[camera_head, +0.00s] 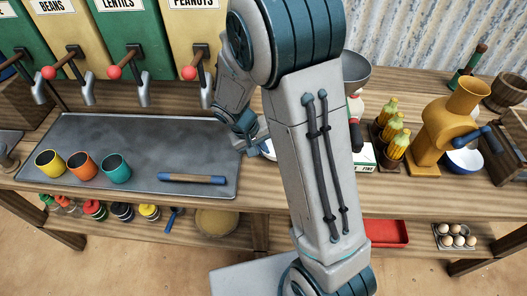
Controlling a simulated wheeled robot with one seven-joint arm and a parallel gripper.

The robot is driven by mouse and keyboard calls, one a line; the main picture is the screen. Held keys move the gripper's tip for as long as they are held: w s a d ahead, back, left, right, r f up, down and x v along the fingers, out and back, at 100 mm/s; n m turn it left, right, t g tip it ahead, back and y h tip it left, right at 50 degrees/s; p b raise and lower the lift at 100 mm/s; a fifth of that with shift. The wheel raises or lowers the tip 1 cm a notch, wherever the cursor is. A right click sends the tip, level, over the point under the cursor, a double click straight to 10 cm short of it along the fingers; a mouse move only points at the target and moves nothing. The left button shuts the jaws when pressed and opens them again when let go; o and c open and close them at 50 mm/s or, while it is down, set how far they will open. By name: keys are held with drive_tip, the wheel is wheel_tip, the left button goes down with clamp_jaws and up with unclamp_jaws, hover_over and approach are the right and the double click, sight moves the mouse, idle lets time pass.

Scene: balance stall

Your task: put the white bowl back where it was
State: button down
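A pale white rounded thing, which looks like the white bowl (264,134), shows beside my gripper at the right end of the grey metal tray. My arm hides most of it. My gripper (255,148) points down beside it and seems to touch or overlap its left side. The fingers are small and partly covered, so I cannot tell whether they are shut on it. A second bowl, blue outside and white inside (464,161), stands under the spout of the yellow grinder (447,122) at the right.
The grey tray (140,140) holds yellow, orange and teal cups (82,166) and a blue-ended rod (192,178). Dispensers with red-knobbed levers (115,72) stand behind. Eggs (457,237) sit on the lower shelf.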

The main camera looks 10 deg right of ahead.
drive_tip(key=shift+a+f, duration=0.1)
drive_tip(key=shift+f, duration=0.5)
drive_tip(key=shift+f, duration=0.2)
drive_tip(key=c, duration=1.6)
unclamp_jaws()
drive_tip(key=shift+c, duration=0.2)
